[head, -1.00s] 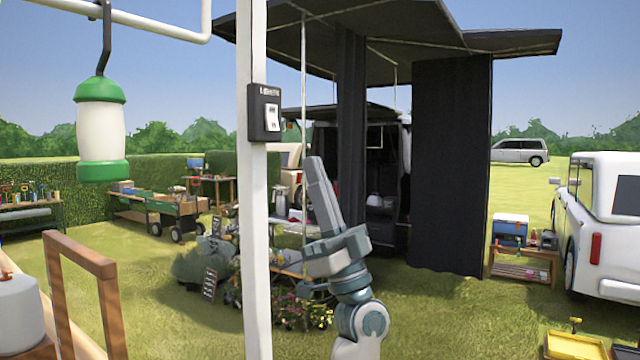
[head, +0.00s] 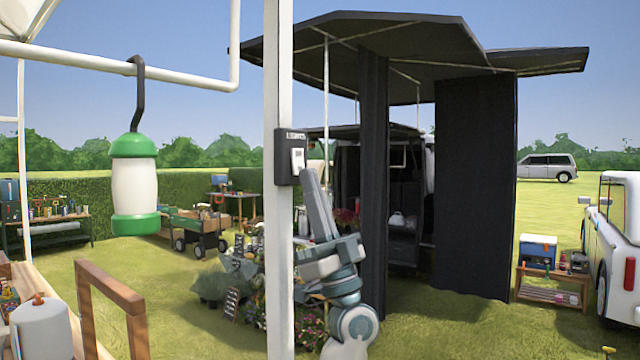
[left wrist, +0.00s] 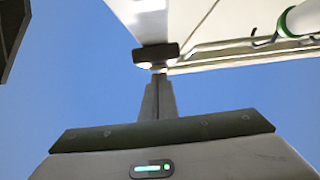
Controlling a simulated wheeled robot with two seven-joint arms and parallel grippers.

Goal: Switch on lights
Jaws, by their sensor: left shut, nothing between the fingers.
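A black switch box (head: 290,157) labelled for lights, with a white rocker (head: 298,158), is fixed to the white post (head: 279,220). My left gripper (head: 308,172) is shut and empty, pointing up, its tips at the lower right edge of the box. In the left wrist view, the shut fingers (left wrist: 158,92) end just below the dark box (left wrist: 157,54); I cannot tell whether they touch it. A green and white lantern (head: 135,185) hangs from a black hook on the left, with no clear glow; part of it shows in the left wrist view (left wrist: 302,18). My right gripper is out of view.
A wooden frame (head: 112,300) and a white canister (head: 40,330) stand at the lower left. Behind my arm are flowers and a black canopy with dark curtains (head: 475,185). A white vehicle (head: 612,240) stands at the right. Open grass lies between.

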